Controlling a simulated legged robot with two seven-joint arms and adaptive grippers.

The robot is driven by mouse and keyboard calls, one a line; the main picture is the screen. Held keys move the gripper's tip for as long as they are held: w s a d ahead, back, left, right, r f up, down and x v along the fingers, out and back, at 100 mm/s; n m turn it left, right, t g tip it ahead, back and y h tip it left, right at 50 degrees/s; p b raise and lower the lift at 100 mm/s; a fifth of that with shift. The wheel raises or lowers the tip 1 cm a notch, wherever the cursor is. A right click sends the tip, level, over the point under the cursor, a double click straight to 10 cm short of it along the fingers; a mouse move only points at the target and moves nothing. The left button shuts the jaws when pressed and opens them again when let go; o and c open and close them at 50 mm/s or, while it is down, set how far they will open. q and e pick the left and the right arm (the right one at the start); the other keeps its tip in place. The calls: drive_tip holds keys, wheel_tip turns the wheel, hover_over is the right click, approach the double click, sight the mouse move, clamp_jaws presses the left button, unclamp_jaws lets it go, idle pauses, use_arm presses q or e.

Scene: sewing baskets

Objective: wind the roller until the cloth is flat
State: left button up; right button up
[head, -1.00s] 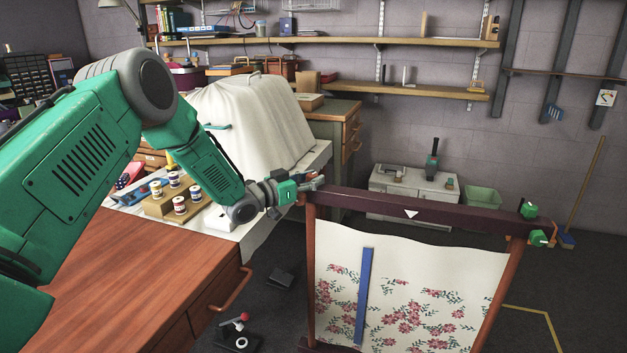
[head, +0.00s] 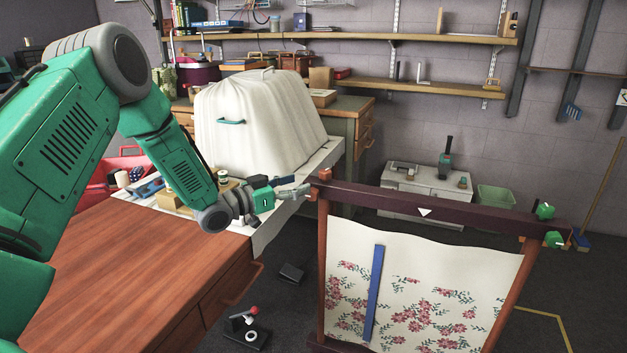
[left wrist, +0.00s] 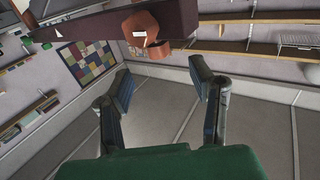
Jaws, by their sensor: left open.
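The cloth (head: 413,270) is cream with pink flowers and hangs in an upright frame at the right of the head view. Its upper edge is wavy. The dark purple roller bar (head: 450,208) runs across the top of the frame and also shows in the left wrist view (left wrist: 92,27). Its left end has an orange-brown knob (head: 325,174), seen in the left wrist view (left wrist: 140,28) just beyond the fingers. My left gripper (head: 305,190) is open and empty, close beside that end; its spread fingers show in the left wrist view (left wrist: 163,85). My right gripper is out of view.
Green knobs (head: 545,211) sit at the frame's right end. A blue strip (head: 374,293) lies against the cloth. A wooden worktop (head: 150,285) and a white-covered shape (head: 255,125) stand at left. A low white cabinet (head: 425,195) is behind the frame.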

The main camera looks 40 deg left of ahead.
use_arm(q)
drive_tip(key=v, duration=0.3)
idle(0.4)
